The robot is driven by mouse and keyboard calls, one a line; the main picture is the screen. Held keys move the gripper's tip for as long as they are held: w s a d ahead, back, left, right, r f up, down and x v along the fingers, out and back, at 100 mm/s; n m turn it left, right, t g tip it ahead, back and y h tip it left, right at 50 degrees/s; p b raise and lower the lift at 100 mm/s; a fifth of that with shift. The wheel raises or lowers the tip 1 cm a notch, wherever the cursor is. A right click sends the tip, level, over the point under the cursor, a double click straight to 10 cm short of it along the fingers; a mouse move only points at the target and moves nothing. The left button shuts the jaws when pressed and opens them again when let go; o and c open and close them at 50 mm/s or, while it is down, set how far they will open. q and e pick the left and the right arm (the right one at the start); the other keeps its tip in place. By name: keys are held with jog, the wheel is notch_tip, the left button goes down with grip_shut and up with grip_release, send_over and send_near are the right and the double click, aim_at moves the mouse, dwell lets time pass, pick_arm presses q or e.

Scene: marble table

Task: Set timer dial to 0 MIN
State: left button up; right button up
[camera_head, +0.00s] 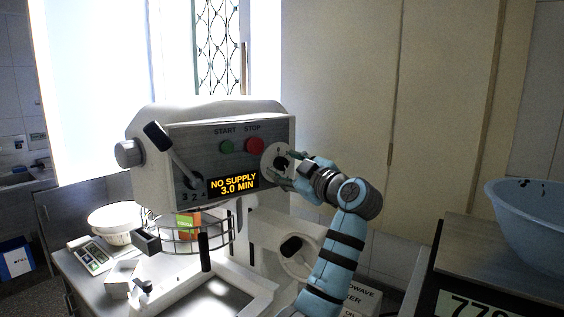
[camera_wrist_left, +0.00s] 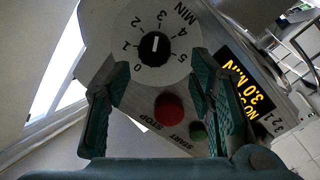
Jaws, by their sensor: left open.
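The timer dial (camera_head: 277,157) is a black knob on a round white plate at the right of the machine's front panel. In the left wrist view the knob (camera_wrist_left: 155,46) stands amid the numbers 0 to 5 and MIN, its white mark pointing up toward 3. The display (camera_head: 233,186) reads NO SUPPLY, 3.0 MIN. My left gripper (camera_head: 287,172) is at the dial, partly covering it in the head view. In the wrist view its green fingers (camera_wrist_left: 158,66) are open, one on each side below the knob, with nothing between them. Contact with the knob cannot be told.
Green START (camera_head: 226,146) and red STOP (camera_head: 255,145) buttons sit left of the dial. A black lever (camera_head: 174,157) stands further left. A wire bowl guard (camera_head: 190,236) hangs below the panel. A blue basin (camera_head: 530,222) stands at the right.

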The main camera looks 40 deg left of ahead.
aim_at(286, 165)
pick_arm(q)
jog(key=shift+w+a+f, duration=0.2)
jog(key=shift+w+a, duration=0.35)
jog(key=shift+w, duration=0.05)
jog(key=shift+w+a+f, duration=0.15)
jog(key=shift+w+a, duration=0.4)
jog(key=shift+w, duration=0.15)
jog(key=shift+s+r, duration=0.2)
jog(key=shift+s, duration=0.45)
jog(key=c, duration=0.7)
jog(key=shift+w+d, duration=0.1)
jog(key=c, duration=0.5)
jog(key=shift+o, duration=0.2)
pick_arm(e)
jog(key=shift+w+d+r, duration=0.1)
jog(key=shift+w+r, duration=0.05)
jog(key=shift+w, duration=0.65)
